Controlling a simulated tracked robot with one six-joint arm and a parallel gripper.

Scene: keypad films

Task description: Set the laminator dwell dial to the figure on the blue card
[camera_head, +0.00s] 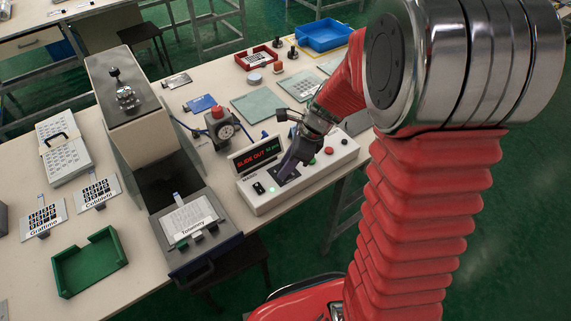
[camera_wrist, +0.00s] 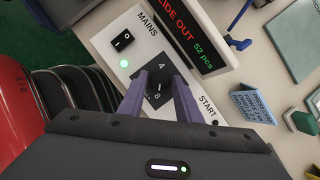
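My gripper (camera_head: 286,172) reaches down to the white control box (camera_head: 266,199). In the wrist view its two purple fingers (camera_wrist: 158,80) are apart, on either side of the black A/B selector (camera_wrist: 159,92); whether they touch it I cannot tell. A blue card (camera_head: 200,103) lies on the table left of the box's far side. In the wrist view a blue card with print (camera_wrist: 258,106) stands at right; its figure is not legible.
The box's display (camera_wrist: 191,32) reads SLIDE OUT 52 pcs. Beside the selector are the mains rocker (camera_wrist: 122,40), a lit green lamp (camera_wrist: 124,63) and a START label. A grey-topped machine (camera_head: 135,101) and green tray (camera_head: 90,264) stand left. Glass plates (camera_head: 259,106) lie behind.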

